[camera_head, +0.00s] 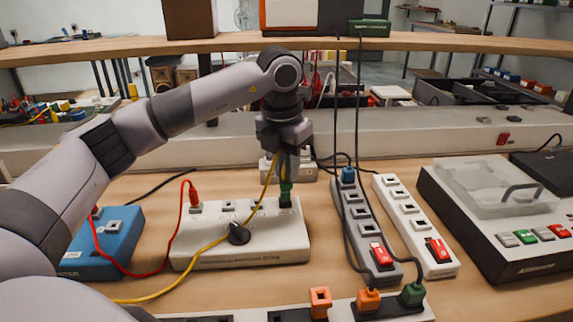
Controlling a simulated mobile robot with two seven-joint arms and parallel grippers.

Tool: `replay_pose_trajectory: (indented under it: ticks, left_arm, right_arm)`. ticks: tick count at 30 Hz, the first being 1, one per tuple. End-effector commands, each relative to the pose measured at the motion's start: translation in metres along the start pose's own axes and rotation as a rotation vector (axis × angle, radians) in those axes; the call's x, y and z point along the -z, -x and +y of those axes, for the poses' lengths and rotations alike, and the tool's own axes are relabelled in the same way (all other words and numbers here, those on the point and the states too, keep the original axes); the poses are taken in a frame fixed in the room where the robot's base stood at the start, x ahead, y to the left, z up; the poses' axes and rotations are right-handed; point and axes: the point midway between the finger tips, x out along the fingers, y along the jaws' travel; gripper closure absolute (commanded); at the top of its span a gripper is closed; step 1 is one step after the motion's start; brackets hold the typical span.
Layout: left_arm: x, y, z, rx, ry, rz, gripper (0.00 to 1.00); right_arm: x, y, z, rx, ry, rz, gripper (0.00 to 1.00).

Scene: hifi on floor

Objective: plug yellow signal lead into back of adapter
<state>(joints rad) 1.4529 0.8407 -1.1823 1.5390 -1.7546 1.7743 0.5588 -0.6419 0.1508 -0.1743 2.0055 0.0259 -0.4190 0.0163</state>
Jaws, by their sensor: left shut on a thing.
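The yellow signal lead (214,243) runs from the lower left across the front of the white socket box (253,253) and up to my left gripper (286,172). The left gripper points down, shut on the lead's end, which its fingers mostly hide. Directly below the fingers is a green plug-like piece (286,194), upright at the box's right-end socket; it may be the adapter. I cannot tell whether the lead's end touches it or sits in it. My right gripper is not in view.
A red plug (194,196) with a red lead and a black round plug (239,234) are on the box. Grey (362,222) and white (410,222) strips lie to the right, beside a large case (505,235). A wooden shelf (440,39) crosses behind the arm.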

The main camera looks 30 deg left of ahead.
Motion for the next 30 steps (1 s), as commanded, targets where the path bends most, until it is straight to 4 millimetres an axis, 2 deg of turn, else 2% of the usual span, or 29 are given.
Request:
replay_pose_trajectory:
  ticks: [4, 5, 6, 7, 17, 30]
  left_arm:
    - [0.0, 0.0, 0.0, 0.0, 0.0, 0.0, 1.0]
    - [0.0, 0.0, 0.0, 0.0, 0.0, 0.0, 0.72]
    - [0.0, 0.0, 0.0, 0.0, 0.0, 0.0, 0.59]
    - [0.0, 0.0, 0.0, 0.0, 0.0, 0.0, 0.52]
    - [0.0, 0.001, 0.0, 0.0, 0.0, 0.0, 0.52]
    - [-0.001, 0.064, 0.0, 0.001, 0.001, -0.002, 0.52]
  right_arm:
    - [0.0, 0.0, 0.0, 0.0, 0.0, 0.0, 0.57]
    - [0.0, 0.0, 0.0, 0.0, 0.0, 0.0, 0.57]
    - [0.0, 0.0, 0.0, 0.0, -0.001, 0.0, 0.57]
    - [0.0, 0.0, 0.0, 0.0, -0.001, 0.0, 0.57]
    - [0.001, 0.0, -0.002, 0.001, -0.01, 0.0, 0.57]
    - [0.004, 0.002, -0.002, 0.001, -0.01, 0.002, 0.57]
